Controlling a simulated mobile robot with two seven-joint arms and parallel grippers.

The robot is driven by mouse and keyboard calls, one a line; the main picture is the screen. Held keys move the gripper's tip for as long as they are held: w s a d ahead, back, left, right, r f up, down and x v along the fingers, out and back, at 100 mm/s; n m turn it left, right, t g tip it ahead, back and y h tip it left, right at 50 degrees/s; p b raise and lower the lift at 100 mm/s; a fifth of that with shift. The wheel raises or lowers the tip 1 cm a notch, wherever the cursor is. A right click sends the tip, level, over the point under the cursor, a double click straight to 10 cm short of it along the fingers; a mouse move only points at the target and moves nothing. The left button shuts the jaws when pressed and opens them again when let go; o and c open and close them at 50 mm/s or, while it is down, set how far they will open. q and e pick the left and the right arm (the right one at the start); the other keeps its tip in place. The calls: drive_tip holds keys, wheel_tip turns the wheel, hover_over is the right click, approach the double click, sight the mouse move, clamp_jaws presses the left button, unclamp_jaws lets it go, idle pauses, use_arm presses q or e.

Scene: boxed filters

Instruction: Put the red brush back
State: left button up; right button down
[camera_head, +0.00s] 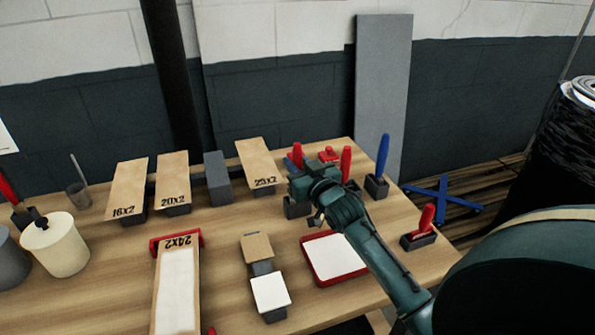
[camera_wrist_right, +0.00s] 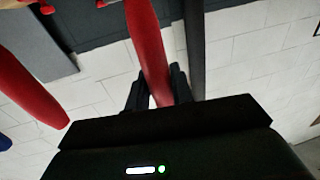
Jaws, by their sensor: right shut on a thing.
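My right gripper (camera_head: 306,178) is at the back of the table, shut on a red brush (camera_wrist_right: 150,50). In the wrist view its red handle passes between the two fingers. In the head view the handle's top (camera_head: 297,155) shows just above the gripper, over a grey holder (camera_head: 295,208) mostly hidden by it. I cannot tell whether the brush sits in that holder. A second red handle (camera_head: 346,164) stands upright just right of the gripper; a red handle (camera_wrist_right: 30,88) also shows at the wrist view's left. My left gripper is not in view.
A blue handle (camera_head: 383,155) stands in a grey holder (camera_head: 377,187). Another red handle (camera_head: 426,218) leans in a holder (camera_head: 417,241) at right. A red-rimmed tray (camera_head: 333,280) and labelled boxes, such as 24x2 (camera_head: 179,241), stand in front and left. Bare wood shows between them.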

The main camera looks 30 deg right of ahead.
drive_tip(key=shift+f, duration=0.95)
drive_tip(key=shift+f, duration=0.15)
drive_tip(key=c, duration=1.2)
unclamp_jaws()
